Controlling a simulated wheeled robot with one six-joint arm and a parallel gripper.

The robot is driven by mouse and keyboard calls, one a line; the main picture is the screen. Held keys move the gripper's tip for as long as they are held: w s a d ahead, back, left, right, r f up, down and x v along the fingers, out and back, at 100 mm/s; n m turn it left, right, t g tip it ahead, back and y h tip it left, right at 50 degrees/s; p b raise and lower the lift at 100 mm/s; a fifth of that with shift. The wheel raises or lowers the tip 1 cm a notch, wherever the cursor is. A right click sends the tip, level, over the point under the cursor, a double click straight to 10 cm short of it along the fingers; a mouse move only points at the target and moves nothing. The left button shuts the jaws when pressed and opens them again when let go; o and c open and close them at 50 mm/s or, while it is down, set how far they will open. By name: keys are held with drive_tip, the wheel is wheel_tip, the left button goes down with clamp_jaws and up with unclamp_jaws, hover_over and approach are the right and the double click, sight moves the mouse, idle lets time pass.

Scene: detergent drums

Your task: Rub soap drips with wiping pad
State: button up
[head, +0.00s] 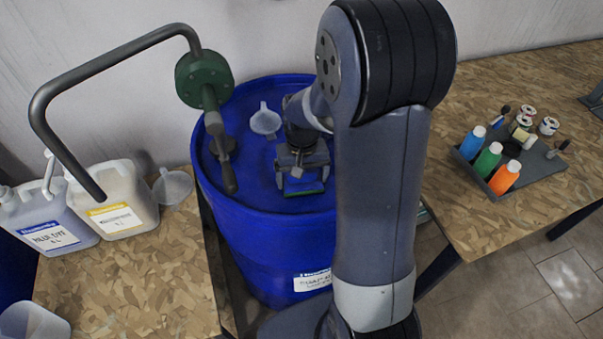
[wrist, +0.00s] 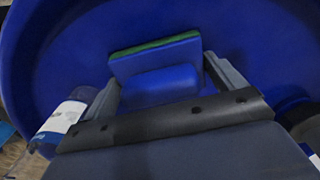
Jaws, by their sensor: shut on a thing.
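A wiping pad (wrist: 156,62), blue with a green layer along its far edge, is held between the fingers of my gripper (wrist: 165,85). In the head view the pad (head: 303,189) shows as a thin green and blue strip at the gripper's lower end. My gripper (head: 302,172) is shut on the pad over the lid of the blue drum (head: 262,192). The pad is at or close to the lid; I cannot tell if it touches. I see no soap drips clearly on the lid in either view.
A green hand pump (head: 205,80) with a long bent spout stands at the drum's left. A clear funnel (head: 265,120) sits at the lid's back. Two jugs (head: 124,200) stand on the left bench. A tray (head: 532,172) with several bottles is on the right bench.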

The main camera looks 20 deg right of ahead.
drive_tip(key=shift+w+r, duration=0.1)
drive_tip(key=shift+w, duration=1.55)
drive_tip(key=shift+w+p, duration=0.45)
drive_tip(key=shift+w, duration=1.3)
drive_tip(key=shift+w+p, duration=0.45)
drive_tip(key=shift+w, duration=1.65)
drive_tip(key=shift+w+f, duration=0.2)
drive_tip(key=shift+w, duration=1.1)
drive_tip(key=shift+p, duration=0.3)
drive_tip(key=shift+r+p, duration=1.9)
drive_tip(key=shift+r, duration=1.1)
drive_tip(key=shift+w+r, duration=0.1)
